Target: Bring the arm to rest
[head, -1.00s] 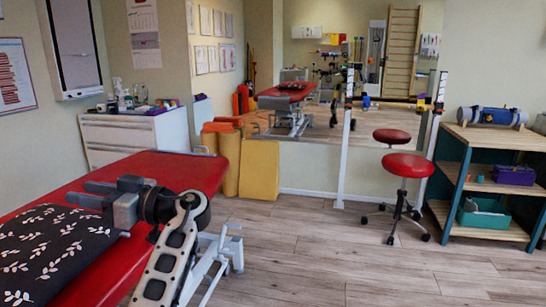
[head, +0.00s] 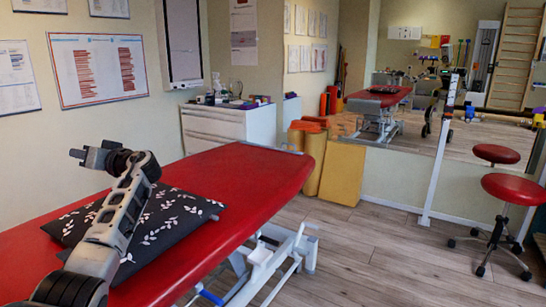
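My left arm comes up from the lower left over the red treatment couch (head: 240,170). My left gripper (head: 84,155) is at its end, pointing left. It shows against the wall above the couch's far edge, clear of the cushion. I see nothing held in it, but its small, dark fingers do not show whether it is open or shut. A black cushion with white leaves (head: 165,220) lies on the couch, partly hidden behind my forearm. My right gripper is not in view.
A white drawer cabinet (head: 228,124) with small items stands by the wall beyond the couch. Yellow foam blocks (head: 342,173) stand by the mirror. A red stool (head: 513,189) is at the right. Wooden floor is free between couch and stool.

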